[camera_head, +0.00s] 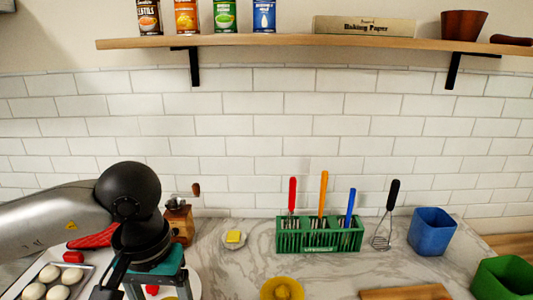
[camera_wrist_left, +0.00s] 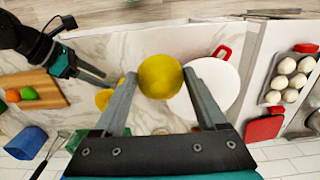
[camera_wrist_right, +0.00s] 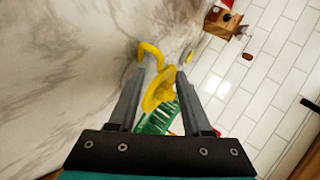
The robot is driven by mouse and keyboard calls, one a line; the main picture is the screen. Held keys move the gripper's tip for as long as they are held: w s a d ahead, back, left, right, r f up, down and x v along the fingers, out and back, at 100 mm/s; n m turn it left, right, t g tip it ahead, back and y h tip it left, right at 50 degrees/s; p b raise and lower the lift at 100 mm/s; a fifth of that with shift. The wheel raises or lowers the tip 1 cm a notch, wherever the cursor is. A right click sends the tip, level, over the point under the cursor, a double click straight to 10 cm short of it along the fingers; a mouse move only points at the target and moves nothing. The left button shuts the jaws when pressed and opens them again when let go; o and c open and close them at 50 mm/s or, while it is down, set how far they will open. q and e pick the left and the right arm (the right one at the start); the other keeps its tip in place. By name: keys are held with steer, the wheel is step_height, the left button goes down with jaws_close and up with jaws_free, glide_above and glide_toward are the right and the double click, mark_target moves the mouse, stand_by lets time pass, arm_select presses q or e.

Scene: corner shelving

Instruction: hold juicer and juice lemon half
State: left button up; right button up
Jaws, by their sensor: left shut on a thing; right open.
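My left gripper (camera_wrist_left: 158,78) is shut on the yellow lemon half (camera_wrist_left: 160,77), held between its fingertips in the left wrist view. In the head view my left gripper is at the lower left, and its fingertips are hard to see. The yellow juicer (camera_head: 282,289) stands on the marble counter at the bottom edge of the head view. It also shows in the left wrist view (camera_wrist_left: 103,99), partly behind a finger. My right gripper (camera_wrist_right: 163,71) is open; the juicer (camera_wrist_right: 157,90) with its looped handle appears between its fingers. Contact cannot be told.
A green rack (camera_head: 318,236) with upright utensils stands behind the juicer.

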steer(key=s+d+r+n+g+h, duration=0.1)
steer(key=s+d+n+g+h, duration=0.25)
steer(key=s+d+n, duration=0.5)
steer(key=s+d+r+n+g+h, duration=0.1)
steer(key=s+d+n+g+h, duration=0.25)
steer(key=s, duration=0.85)
step_height(320, 180, down, 30)
steer(key=s+d+g+y+b, duration=0.1)
steer(key=y+b, duration=0.1)
steer(key=b, duration=0.5)
arm_select(q)
step_height(320, 180, down, 14)
steer(key=b, duration=0.7)
steer(key=shift+f, duration=0.2)
arm_select(e)
steer(key=s+d+f, duration=0.1)
steer(key=s+f, duration=0.7)
steer(key=f, duration=0.2)
steer(key=s+d+f+g, duration=0.1)
steer(key=s+d+f, duration=0.1)
steer(key=s+f, duration=0.5)
step_height(320, 180, down, 4)
steer(key=shift+s+r+h, duration=0.1)
steer(key=shift+s+h, duration=0.2)
steer(key=shift+s, duration=0.1)
